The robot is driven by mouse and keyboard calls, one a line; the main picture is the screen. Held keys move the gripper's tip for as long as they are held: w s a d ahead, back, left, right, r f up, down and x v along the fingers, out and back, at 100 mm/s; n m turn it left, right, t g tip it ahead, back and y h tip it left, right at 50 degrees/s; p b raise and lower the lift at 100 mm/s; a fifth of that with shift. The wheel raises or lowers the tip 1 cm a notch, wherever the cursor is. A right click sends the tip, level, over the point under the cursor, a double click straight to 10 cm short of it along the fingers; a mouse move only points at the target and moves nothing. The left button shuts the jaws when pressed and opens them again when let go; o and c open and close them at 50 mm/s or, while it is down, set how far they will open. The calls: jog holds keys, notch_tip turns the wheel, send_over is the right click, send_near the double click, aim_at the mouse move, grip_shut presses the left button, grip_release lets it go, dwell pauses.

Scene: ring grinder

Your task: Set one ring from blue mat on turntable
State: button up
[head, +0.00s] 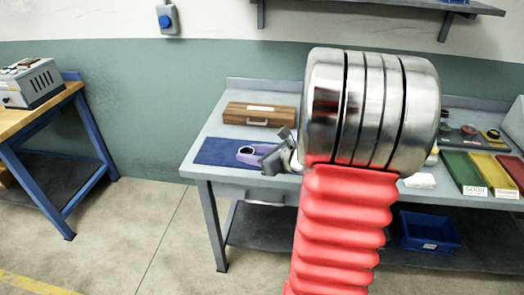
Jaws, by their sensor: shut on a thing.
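The blue mat (212,152) lies on the left end of the grey workbench. A purple ring (247,151) with a pale inner edge shows over the right part of the mat. My gripper (263,157) is at the ring's right side and is shut on it. I cannot tell whether the ring touches the mat or is lifted a little above it. My own large metal joint and red bellows cover the middle of the bench. I cannot make out the turntable; other rings on the mat, if any, do not show.
A wooden case (260,114) stands just behind the mat. At the bench's right are a green tray (462,170), a yellow tray and a red tray. A white cloth or paper (420,180) lies near the front edge. A blue bin (430,232) sits on the lower shelf.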

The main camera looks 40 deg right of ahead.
jog(key=w+a+f+n+g+y, duration=0.1)
jog(key=a+f+n+g+y, duration=0.1)
jog(key=a+f, duration=0.5)
jog(key=w+a+f+n+g+y, duration=0.2)
jog(key=a+f+n+y, duration=0.2)
jog(key=a, duration=0.9)
jog(key=w+a+f+n+g+y, duration=0.1)
jog(key=w+a+f+n+y, duration=0.1)
jog(key=a+f, duration=0.9)
jog(key=shift+n+g+y, duration=0.4)
jog(key=shift+n+y, duration=0.4)
jog(key=shift+n, duration=0.1)
jog(key=shift+s, duration=0.15)
